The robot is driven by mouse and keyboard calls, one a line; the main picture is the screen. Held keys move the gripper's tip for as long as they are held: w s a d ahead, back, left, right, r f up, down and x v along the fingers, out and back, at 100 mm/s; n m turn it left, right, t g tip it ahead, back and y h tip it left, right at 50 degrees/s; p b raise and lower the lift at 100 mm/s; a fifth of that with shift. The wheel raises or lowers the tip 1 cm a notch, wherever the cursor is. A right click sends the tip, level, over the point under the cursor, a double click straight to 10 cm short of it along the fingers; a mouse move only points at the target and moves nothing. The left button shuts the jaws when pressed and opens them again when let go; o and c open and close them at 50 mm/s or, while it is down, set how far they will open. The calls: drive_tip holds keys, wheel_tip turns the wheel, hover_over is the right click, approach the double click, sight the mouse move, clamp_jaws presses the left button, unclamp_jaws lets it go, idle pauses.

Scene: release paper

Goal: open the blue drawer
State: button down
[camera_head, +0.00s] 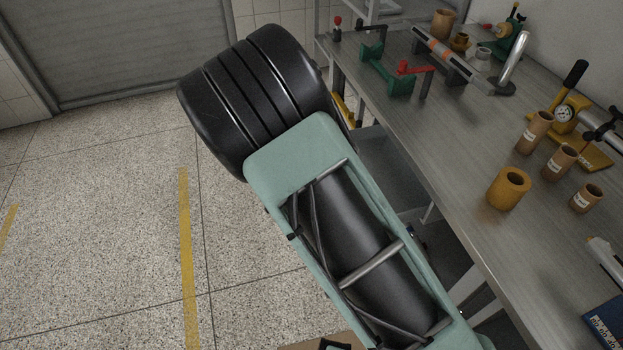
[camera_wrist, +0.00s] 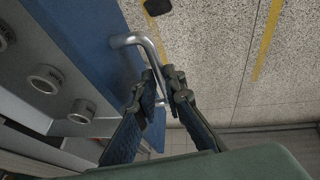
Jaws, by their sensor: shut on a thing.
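The blue drawer's front (camera_wrist: 85,35) fills the upper left of the wrist view. A bent silver bar handle (camera_wrist: 133,39) stands out from it. My gripper (camera_wrist: 159,82) has its two dark fingers on either side of the handle's bar and is shut on it. The lower end of the handle is partly hidden behind the fingers. In the head view my own arm hides the gripper and the handle, and I cannot make out the blue drawer there. How far the drawer stands out is not clear.
Several pale, ring-ended round things (camera_wrist: 47,80) lie left of the blue front. The grey workbench (camera_head: 455,160) at right holds brown cups, an orange cylinder (camera_head: 508,188) and tools. The speckled floor (camera_head: 110,240) with yellow lines is clear at left, before a shutter (camera_head: 130,45).

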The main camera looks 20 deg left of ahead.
drive_tip(key=shift+s+a, duration=0.6)
drive_tip(key=shift+a, duration=0.2)
drive_tip(key=c, duration=2.3)
unclamp_jaws()
drive_tip(key=v, duration=1.2)
drive_tip(key=shift+w, duration=0.1)
